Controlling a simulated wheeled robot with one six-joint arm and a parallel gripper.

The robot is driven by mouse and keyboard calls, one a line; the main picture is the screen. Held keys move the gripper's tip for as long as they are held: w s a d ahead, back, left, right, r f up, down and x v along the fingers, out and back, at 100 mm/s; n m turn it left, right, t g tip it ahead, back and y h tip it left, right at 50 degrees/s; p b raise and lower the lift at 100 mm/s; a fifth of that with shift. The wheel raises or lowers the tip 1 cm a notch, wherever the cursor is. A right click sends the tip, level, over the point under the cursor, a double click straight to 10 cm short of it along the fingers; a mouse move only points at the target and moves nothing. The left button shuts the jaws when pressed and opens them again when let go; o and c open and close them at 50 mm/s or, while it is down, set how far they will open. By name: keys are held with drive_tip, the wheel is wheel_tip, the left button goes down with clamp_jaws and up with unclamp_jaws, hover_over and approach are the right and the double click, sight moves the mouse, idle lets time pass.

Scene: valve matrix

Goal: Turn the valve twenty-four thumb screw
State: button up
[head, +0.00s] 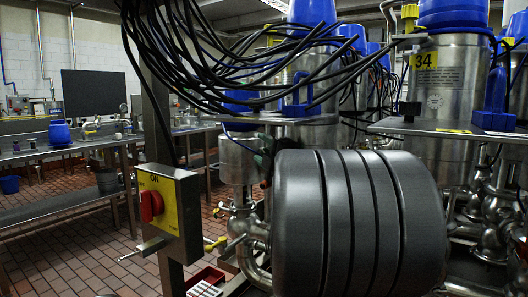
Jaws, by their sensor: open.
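No number twenty-four can be read, and I cannot pick out its thumb screw. One steel valve body (436,100) with a blue cap carries a yellow label reading 34 at the upper right. Another steel valve (237,160) stands left of centre, its number not readable. A large grey ribbed cylinder, which looks like a link of my arm, fills the lower middle and hides the valves behind it. A small dark greenish and red shape shows at its left edge; I cannot tell what it is. I cannot make out my gripper.
Black cables (230,50) hang across the top. A yellow switch box (170,212) with a red knob is on a metal post at left. Steel pipes (490,240) crowd the lower right. Benches (70,150) stand at far left; some brick floor (100,255) is clear.

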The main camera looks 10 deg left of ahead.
drive_tip(key=c, duration=1)
drive_tip(key=n+g+h+p, duration=0.1)
drive_tip(key=h+p, duration=0.1)
drive_tip(key=p, duration=0.5)
drive_tip(key=shift+g, duration=0.4)
drive_tip(key=shift+f+p, duration=0.15)
drive_tip(key=shift+p, duration=0.3)
drive_tip(key=shift+f, duration=0.1)
drive_tip(key=o, duration=1)
